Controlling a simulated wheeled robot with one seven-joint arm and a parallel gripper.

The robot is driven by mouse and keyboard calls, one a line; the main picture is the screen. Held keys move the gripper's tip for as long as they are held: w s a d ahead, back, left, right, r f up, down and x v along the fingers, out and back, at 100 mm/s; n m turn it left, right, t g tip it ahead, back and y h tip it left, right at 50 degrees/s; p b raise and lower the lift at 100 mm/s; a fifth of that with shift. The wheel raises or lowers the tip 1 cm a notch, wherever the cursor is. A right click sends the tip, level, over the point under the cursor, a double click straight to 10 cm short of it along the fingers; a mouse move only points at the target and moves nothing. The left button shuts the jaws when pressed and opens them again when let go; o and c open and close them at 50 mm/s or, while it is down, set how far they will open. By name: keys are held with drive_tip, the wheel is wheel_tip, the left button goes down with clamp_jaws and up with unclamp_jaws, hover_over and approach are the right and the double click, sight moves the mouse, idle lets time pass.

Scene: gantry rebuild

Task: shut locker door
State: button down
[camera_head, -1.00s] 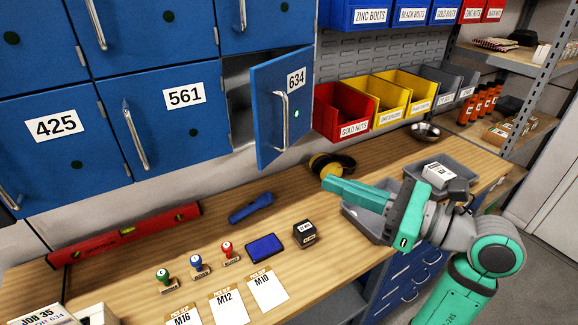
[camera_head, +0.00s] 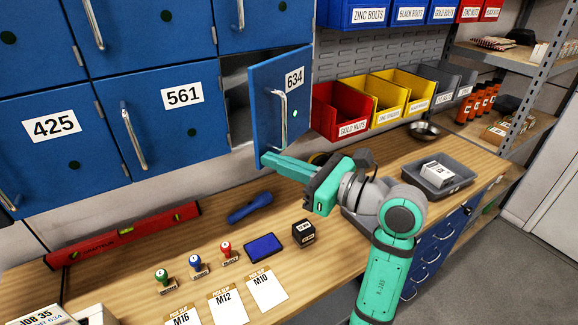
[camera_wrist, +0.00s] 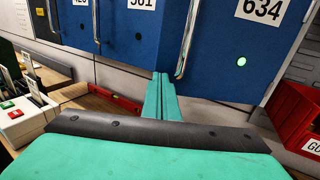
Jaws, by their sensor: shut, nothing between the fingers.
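The locker door 634 (camera_head: 268,104) is blue with a silver bar handle and a green light, and it stands ajar, hinged on its right side. A dark gap shows at its left, opening into the locker (camera_head: 237,95). My gripper (camera_head: 268,160) is shut and empty, its teal fingers at the lower edge of the door, below the handle. I cannot tell whether they touch the door. In the wrist view the shut fingers (camera_wrist: 160,84) point up toward the door's lower part, just left of the handle (camera_wrist: 187,40).
Locker doors 561 (camera_head: 165,115) and 425 (camera_head: 50,130) are closed. Red and yellow bins (camera_head: 345,112) hang right of the door. Stamps, an ink pad (camera_head: 263,247), a blue torch (camera_head: 250,207) and a red level (camera_head: 125,232) lie on the bench (camera_head: 215,225). A grey tray (camera_head: 445,185) sits at right.

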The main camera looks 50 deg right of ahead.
drive_tip(key=shift+w, duration=0.25)
drive_tip(key=w+a, duration=0.1)
drive_tip(key=w, duration=0.6)
drive_tip(key=shift+w+a, duration=0.15)
